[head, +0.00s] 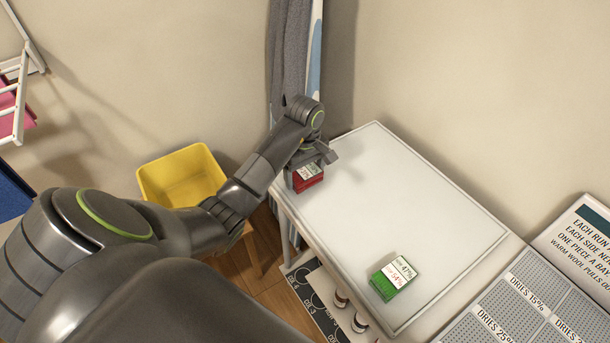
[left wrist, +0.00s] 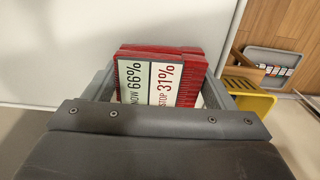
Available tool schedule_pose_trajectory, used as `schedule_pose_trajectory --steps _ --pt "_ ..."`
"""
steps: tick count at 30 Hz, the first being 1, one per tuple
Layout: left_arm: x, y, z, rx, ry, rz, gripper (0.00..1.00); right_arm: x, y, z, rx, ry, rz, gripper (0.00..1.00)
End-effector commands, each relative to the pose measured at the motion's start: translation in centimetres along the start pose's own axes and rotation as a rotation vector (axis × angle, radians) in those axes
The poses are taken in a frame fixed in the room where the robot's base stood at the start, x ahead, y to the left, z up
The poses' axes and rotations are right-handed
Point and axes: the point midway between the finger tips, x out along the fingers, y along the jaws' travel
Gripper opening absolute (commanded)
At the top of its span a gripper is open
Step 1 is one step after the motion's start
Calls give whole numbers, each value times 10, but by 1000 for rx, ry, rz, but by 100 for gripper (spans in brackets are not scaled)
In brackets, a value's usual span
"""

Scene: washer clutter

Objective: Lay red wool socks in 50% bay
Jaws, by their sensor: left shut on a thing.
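My left gripper (head: 308,170) is shut on a folded red bundle, the red wool socks (head: 309,184), at the far left end of the white table. In the left wrist view the red socks (left wrist: 192,88) sit between the fingers. Their white label seems to read "now 66%" and "stop 31%". I cannot tell whether they touch the table. The perforated drying board (head: 522,312) is at the lower right, cut by the frame edge. Its readable bays say "dries 15%" and "dries 25%"; no 50% label shows. My right gripper is not in view.
A green folded bundle (head: 386,286), labelled 47% and 54%, lies on the white table (head: 400,190); the table's middle is clear. A sign (head: 580,240) stands behind the board. A yellow bin (head: 180,172) is left of the table. Grey cloth (head: 287,60) hangs at the back wall.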

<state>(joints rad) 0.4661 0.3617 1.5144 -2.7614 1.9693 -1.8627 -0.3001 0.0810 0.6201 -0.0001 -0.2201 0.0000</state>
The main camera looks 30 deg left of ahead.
Motion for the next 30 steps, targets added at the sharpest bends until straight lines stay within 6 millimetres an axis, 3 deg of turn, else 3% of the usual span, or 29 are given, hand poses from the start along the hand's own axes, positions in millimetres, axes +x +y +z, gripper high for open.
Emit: schedule_pose_trajectory --steps 8,13,30 --pt "-6 0 0 0 1 2 51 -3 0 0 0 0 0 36" --pt "-29 1 -1 0 2 4 51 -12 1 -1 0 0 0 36" --pt "-96 0 0 0 0 1 51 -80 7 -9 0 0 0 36"
